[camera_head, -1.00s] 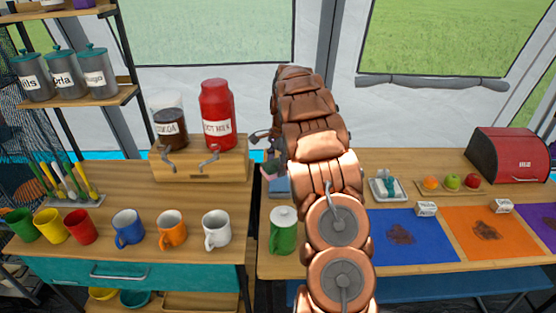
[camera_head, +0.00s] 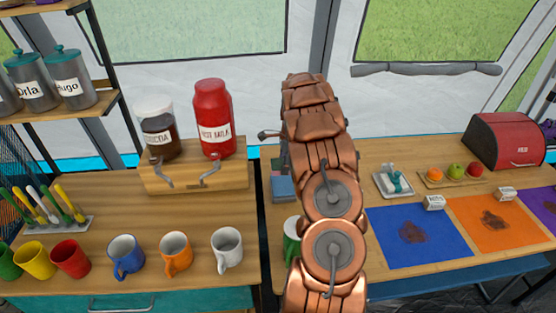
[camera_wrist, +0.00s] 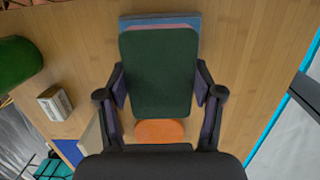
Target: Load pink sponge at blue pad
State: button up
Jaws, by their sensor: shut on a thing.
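The pink sponge (camera_wrist: 160,28) shows as a thin pink edge under a dark green top face that fills the middle of the wrist view. My gripper (camera_wrist: 160,86) is shut on it, with one finger against each long side. A blue pad (camera_wrist: 187,19) shows beyond the sponge's far edge, mostly hidden by it; whether they touch cannot be told. A small blue block, probably this pad (camera_head: 283,187), shows left of my arm in the head view. My arm hides the gripper and sponge there.
A green lidded cup (camera_head: 291,240) stands partly behind my arm. An orange round thing (camera_wrist: 160,131) lies near my palm. Mugs (camera_head: 226,250) and dispensers (camera_head: 212,118) stand left.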

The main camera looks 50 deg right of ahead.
aim_at(281, 183)
jog(key=shift+w+a+f, duration=0.1)
jog(key=shift+w+f, duration=0.05)
jog(key=shift+f, duration=2.8)
jog(key=shift+f+b, duration=0.3)
jog(key=shift+f, duration=0.5)
jog(key=shift+r, duration=3.5)
jog(key=shift+r, duration=0.15)
